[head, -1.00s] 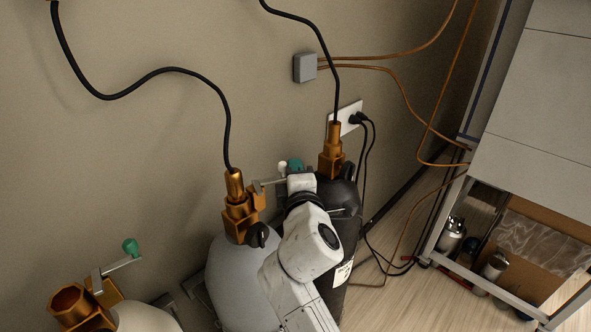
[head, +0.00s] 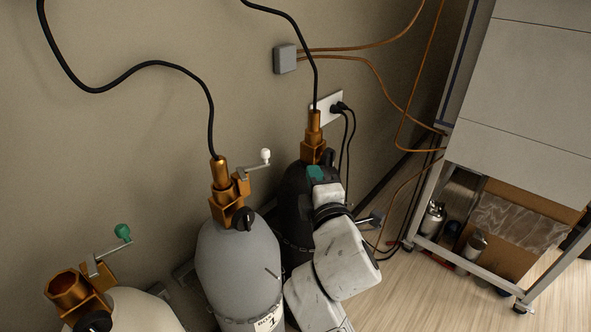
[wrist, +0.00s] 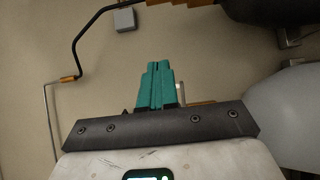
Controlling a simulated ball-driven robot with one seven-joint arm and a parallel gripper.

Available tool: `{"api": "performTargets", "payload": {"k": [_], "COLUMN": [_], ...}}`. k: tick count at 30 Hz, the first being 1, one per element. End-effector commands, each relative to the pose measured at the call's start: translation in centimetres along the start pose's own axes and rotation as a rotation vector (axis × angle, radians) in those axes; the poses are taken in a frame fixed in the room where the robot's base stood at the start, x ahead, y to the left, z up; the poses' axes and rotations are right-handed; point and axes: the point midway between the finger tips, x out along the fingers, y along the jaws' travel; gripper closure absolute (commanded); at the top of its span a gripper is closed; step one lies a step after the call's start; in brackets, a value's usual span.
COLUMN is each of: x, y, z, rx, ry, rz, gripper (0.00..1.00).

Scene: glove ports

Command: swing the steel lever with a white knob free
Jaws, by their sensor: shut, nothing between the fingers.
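The steel lever (head: 256,166) with its white knob (head: 265,155) sticks out to the right from the brass valve (head: 225,190) on the grey cylinder. The knob stands clear of my gripper in the head view. My gripper (head: 316,172) has teal fingers and is shut and empty, in front of the black cylinder (head: 293,205), right of and below the knob. In the wrist view the shut teal fingers (wrist: 158,82) point up the picture toward the wall. A pale upright piece shows just right of them; I cannot tell if it belongs to the lever.
Another lever with a green knob (head: 123,231) stands at the left on a second brass valve (head: 70,290). Black hoses rise from the brass fittings. A wall socket (head: 326,107) is behind the black cylinder. A grey cabinet (head: 520,95) stands right; the floor before it is open.

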Motion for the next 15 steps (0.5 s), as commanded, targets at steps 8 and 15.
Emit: {"api": "performTargets", "payload": {"k": [8, 15], "x": [-1.4, -1.4], "y": [0.1, 0.0], "z": [1.7, 1.7], "rx": [0.0, 0.0], "ry": [0.001, 0.001], "rz": [0.001, 0.001], "gripper": [1.0, 1.0]}}
